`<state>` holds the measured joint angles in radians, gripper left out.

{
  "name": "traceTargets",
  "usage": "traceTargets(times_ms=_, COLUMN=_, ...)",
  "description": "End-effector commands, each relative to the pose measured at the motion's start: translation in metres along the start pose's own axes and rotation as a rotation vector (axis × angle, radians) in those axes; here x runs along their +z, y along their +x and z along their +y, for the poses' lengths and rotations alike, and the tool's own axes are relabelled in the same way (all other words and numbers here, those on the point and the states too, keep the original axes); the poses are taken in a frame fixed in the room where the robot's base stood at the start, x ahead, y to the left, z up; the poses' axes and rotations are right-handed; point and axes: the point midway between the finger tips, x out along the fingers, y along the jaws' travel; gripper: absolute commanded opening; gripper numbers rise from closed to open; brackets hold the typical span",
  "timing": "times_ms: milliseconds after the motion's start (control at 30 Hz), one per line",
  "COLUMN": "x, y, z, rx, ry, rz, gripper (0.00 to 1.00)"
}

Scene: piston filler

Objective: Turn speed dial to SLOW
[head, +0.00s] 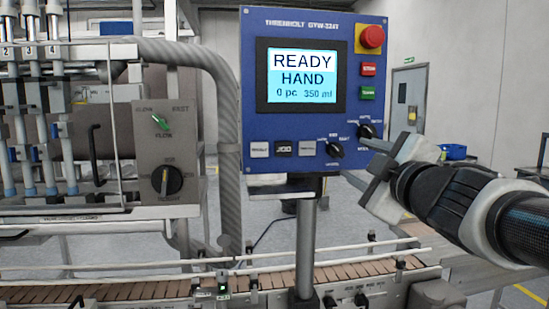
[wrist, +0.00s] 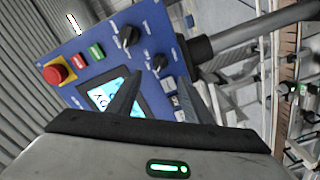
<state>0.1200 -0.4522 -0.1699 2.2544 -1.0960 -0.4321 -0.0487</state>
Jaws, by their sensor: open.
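The green-marked dial is not seen in the wrist view.
The blue panel carries a lit screen (head: 303,78) reading READY HAND, a red emergency button (head: 371,37) and two black knobs (head: 334,149), (head: 367,131). A larger black dial (head: 167,180) sits below the green-marked dial. A conveyor (head: 130,290) runs below. A thick grey pipe (head: 226,110) stands between box and panel.

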Motion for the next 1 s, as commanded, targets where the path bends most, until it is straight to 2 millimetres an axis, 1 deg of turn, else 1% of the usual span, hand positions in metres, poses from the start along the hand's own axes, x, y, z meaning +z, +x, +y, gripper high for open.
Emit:
traceTargets(times_ms=33, x=-0.003, y=-0.013, z=0.004, rx=0.003, ry=0.0, rz=0.003, gripper=0.46)
traceTargets(times_ms=200, x=-0.003, y=-0.048, z=0.003, rx=0.003, ry=0.0, rz=0.003, gripper=0.46)
traceTargets(times_ms=300, x=-0.003, y=-0.061, z=0.003, rx=0.001, ry=-0.001, rz=0.003, gripper=0.46)
traceTargets(times_ms=400, x=-0.001, y=-0.069, z=0.002, rx=0.001, ry=-0.001, rz=0.002, gripper=0.46)
traceTargets(times_ms=533, x=0.0, y=-0.074, z=0.0, rx=0.0, ry=-0.001, rz=0.001, gripper=0.46)
traceTargets(times_ms=833, x=0.001, y=-0.073, z=0.0, rx=0.002, ry=0.006, rz=-0.006, gripper=0.46)
traceTargets(times_ms=933, x=0.011, y=-0.073, z=0.001, rx=0.019, ry=0.062, rz=-0.066, gripper=0.46)
traceTargets(times_ms=967, x=0.018, y=-0.073, z=0.0, rx=0.027, ry=0.095, rz=-0.101, gripper=0.46)
traceTargets(times_ms=1000, x=0.028, y=-0.074, z=-0.002, rx=0.035, ry=0.152, rz=-0.161, gripper=0.46)
